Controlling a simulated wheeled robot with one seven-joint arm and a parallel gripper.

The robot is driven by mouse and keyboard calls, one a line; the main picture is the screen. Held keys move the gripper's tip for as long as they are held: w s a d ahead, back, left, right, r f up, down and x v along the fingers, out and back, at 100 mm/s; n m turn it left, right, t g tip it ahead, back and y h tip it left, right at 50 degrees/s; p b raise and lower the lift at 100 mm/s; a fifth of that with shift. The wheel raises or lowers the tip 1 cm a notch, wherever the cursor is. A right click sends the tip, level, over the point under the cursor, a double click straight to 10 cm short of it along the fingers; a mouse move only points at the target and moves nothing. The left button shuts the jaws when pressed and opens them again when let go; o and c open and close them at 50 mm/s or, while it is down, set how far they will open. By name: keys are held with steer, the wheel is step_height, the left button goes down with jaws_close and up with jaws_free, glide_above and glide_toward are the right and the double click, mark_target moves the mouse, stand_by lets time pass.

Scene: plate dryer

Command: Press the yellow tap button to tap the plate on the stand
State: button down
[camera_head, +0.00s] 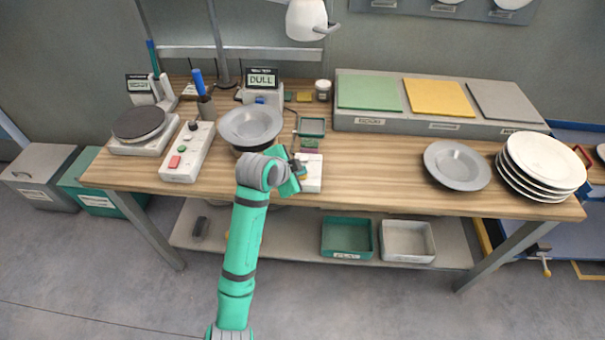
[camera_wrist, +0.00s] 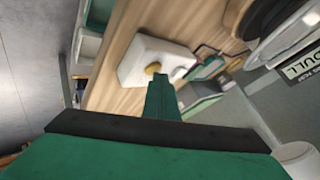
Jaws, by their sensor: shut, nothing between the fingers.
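The yellow tap button (camera_wrist: 152,69) sits on a white box (camera_wrist: 150,52) on the wooden table. In the head view the white box (camera_head: 313,184) is at the table's front edge, partly behind my gripper (camera_head: 298,168). I cannot clearly make out the button there. In the wrist view my shut, empty gripper (camera_wrist: 164,80) has its fingertips beside the button in the picture; whether they touch it I cannot tell. A grey plate (camera_head: 250,124) rests on a dark stand left of the gripper, its lower part mostly hidden.
A small screen (camera_head: 262,79) reading "DULL" stands behind the plate. A white control box (camera_head: 187,151) and a dark turntable (camera_head: 139,122) stand left. Another grey plate (camera_head: 457,165) and a stack of white plates (camera_head: 541,163) are right. The table between box and grey plate is clear.

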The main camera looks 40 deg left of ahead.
steer(key=shift+r, duration=0.85)
step_height(320, 180, up, 5)
stand_by(0.6)
stand_by(0.7)
